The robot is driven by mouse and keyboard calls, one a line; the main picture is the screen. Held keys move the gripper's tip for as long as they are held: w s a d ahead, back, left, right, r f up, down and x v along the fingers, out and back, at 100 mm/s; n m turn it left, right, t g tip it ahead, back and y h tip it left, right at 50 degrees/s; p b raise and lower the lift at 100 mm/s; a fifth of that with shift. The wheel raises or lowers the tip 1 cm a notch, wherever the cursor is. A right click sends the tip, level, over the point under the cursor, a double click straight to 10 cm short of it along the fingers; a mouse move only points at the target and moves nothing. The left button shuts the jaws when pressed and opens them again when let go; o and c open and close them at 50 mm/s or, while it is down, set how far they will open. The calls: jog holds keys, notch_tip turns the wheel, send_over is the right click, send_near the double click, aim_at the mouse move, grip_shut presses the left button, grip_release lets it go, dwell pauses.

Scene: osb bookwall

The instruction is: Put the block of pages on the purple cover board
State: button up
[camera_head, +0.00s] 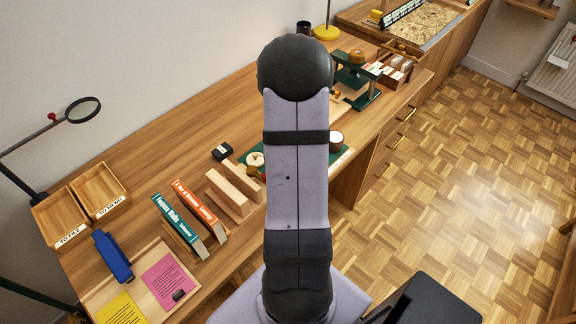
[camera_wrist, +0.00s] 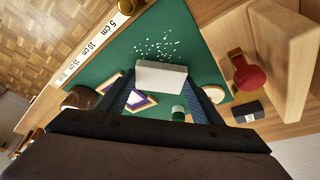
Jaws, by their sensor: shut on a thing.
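In the wrist view, a white block of pages (camera_wrist: 160,75) is held between the two dark blue fingers of my gripper (camera_wrist: 162,82). The gripper is shut on it, above a green mat. I cannot tell the height of the block above the mat. In the head view, my arm hides the gripper, the block and the board.
The green mat (camera_wrist: 120,62) bears scattered white specks and is edged by a white ruler (camera_wrist: 92,45). A red-topped object (camera_wrist: 248,74), a round pale piece (camera_wrist: 214,94) and a wooden block stand at right; a brown cup (camera_wrist: 80,97) is at left. Books (camera_head: 180,222) stand on the bench.

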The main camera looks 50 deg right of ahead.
jog(key=shift+f, duration=0.2)
jog(key=o, duration=1)
jog(key=shift+o, duration=0.2)
jog(key=shift+r, duration=0.1)
jog(key=shift+r+p, duration=0.3)
jog(key=shift+r, duration=0.2)
jog(key=p+v, duration=0.7)
jog(key=v, duration=0.4)
jog(key=shift+s+a, duration=0.15)
jog(key=shift+r, duration=0.1)
